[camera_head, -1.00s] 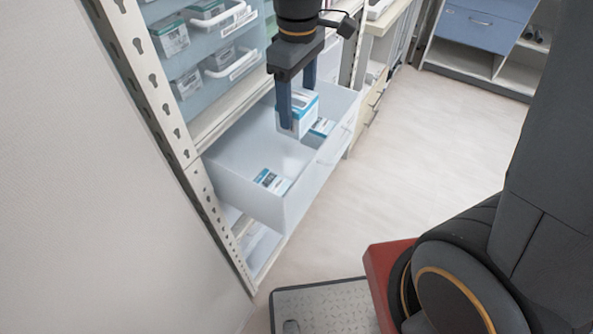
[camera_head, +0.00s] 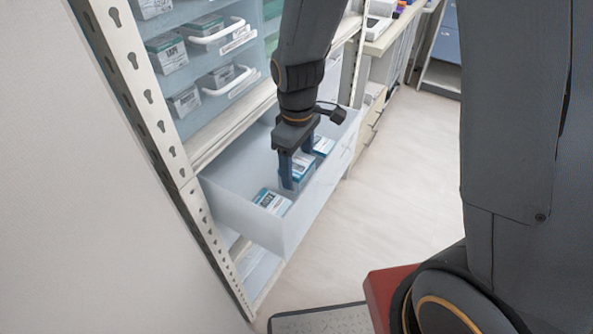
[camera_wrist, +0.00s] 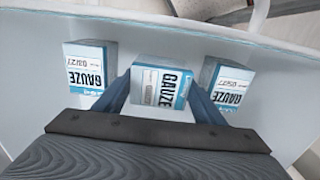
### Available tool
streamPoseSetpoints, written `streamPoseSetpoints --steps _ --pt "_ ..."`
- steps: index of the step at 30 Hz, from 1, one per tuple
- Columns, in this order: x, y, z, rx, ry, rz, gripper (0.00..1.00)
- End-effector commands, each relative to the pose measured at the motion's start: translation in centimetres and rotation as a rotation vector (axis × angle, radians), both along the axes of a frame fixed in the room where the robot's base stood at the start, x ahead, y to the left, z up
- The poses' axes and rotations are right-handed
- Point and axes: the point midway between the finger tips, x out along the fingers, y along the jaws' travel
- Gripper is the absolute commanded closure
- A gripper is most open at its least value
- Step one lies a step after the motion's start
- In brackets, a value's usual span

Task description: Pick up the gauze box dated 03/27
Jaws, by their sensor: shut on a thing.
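My gripper (camera_head: 293,178) reaches down into the open drawer, shut on the middle gauze box (camera_head: 304,165). The wrist view shows this white-and-blue box (camera_wrist: 160,88) between the two dark blue fingers (camera_wrist: 161,100); its small date print is too blurred to read. Another gauze box (camera_wrist: 89,68) on the left in the wrist view appears to read 03/27. A third gauze box (camera_wrist: 229,84) on the right also appears to read 03/27. In the head view, one box (camera_head: 270,202) lies nearer and one (camera_head: 323,146) farther along the drawer.
The pale drawer (camera_head: 275,236) is pulled out, its walls close around the gripper. A shelf rack with blue bins (camera_head: 222,82) of boxes stands above and behind it. A metal upright (camera_head: 150,110) is at the left. Open floor (camera_head: 400,210) lies to the right.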

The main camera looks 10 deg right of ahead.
Motion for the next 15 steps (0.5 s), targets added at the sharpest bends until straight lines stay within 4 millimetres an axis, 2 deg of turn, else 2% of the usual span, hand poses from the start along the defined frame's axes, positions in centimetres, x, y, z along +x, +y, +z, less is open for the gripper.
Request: streamPoseSetpoints --steps 6,15 --pt "0.0 0.0 -2.1 0.0 0.001 0.0 0.59" --pt "0.0 0.0 -2.2 0.0 -0.001 0.0 0.59"
